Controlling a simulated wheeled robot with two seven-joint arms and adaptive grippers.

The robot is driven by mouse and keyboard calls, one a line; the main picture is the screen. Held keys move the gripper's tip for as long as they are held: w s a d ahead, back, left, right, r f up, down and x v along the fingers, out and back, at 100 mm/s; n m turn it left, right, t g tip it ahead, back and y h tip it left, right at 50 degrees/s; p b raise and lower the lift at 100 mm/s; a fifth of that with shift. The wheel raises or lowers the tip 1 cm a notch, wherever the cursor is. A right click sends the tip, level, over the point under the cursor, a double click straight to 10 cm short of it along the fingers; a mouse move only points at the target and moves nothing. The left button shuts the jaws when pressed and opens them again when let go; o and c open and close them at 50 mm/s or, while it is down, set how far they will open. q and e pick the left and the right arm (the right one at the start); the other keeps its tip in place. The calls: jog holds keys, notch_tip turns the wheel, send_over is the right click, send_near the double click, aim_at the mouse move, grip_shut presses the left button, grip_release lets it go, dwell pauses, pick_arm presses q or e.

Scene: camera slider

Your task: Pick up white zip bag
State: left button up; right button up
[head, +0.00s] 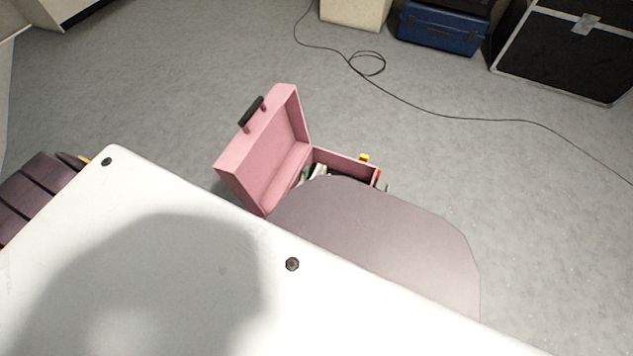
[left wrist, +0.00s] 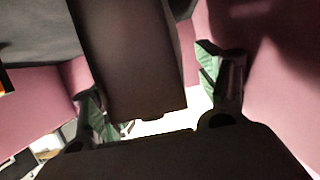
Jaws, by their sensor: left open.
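An open pink case (head: 262,150) stands on the floor in the head view, its lid raised. Inside it a small white piece (head: 318,170) shows beside dark and green things; I cannot tell whether it is the white zip bag. In the left wrist view my left gripper (left wrist: 152,82) is down between pink walls, its two fingers apart. A white patch (left wrist: 165,125) shows low between the fingers, partly hidden by a dark block (left wrist: 130,60); it may be the bag. Green material shows by both fingers. My right gripper is not in view.
A black cable (head: 440,112) lies on the grey floor. A blue case (head: 436,28), a beige box (head: 355,12) and a black trunk (head: 565,50) stand at the back.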

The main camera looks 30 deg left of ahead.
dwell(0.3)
pick_arm(q)
jog(key=shift+c, duration=0.2)
jog(key=shift+c, duration=1.4)
jog(key=c, duration=0.7)
jog(key=shift+c, duration=0.4)
jog(key=shift+r, duration=0.2)
